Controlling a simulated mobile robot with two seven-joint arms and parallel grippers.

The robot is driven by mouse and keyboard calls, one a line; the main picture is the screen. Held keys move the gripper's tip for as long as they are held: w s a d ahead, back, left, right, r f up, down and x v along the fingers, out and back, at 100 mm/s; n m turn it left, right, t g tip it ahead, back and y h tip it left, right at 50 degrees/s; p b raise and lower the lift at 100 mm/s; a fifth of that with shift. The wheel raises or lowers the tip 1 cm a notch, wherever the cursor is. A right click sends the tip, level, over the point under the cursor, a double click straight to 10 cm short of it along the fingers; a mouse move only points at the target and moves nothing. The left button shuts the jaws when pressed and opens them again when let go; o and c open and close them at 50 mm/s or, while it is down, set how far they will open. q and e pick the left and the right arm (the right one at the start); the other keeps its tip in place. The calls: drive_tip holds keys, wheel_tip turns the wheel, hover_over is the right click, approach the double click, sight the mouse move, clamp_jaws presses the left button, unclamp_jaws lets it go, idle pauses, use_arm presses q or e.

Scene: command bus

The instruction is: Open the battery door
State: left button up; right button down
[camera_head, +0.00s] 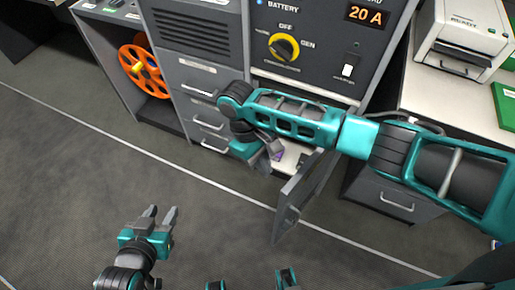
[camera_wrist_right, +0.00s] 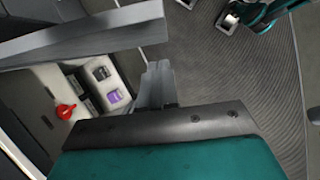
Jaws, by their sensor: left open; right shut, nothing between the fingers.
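The battery door (camera_head: 303,195) is a dark grey panel below the battery panel. It stands swung well out from the cabinet, and its edge crosses the upper left of the right wrist view (camera_wrist_right: 85,42). Behind it, the lit compartment (camera_wrist_right: 48,85) shows a red knob (camera_wrist_right: 65,111), dark blocks and a purple-topped block (camera_wrist_right: 115,96). My right gripper (camera_head: 265,156) is shut and empty, at the compartment opening on the inner side of the door. Its fingers (camera_wrist_right: 157,82) appear apart from the door. My left gripper (camera_head: 161,212) is open and empty over the floor.
The battery panel has a yellow dial (camera_head: 284,47). An orange reel (camera_head: 144,71) sits in the left cabinet, beside drawers with handles. A counter with a white device (camera_head: 462,35) stands on the right. The floor (camera_head: 80,185) at left is clear.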

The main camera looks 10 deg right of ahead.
use_arm(q)
drive_tip(key=shift+w+r+p, duration=0.5)
drive_tip(key=shift+r+p, duration=0.05)
drive_tip(key=shift+r, duration=0.2)
use_arm(e)
drive_tip(key=s+d, duration=0.2)
drive_tip(key=s, duration=0.1)
drive_tip(key=shift+d, duration=0.35)
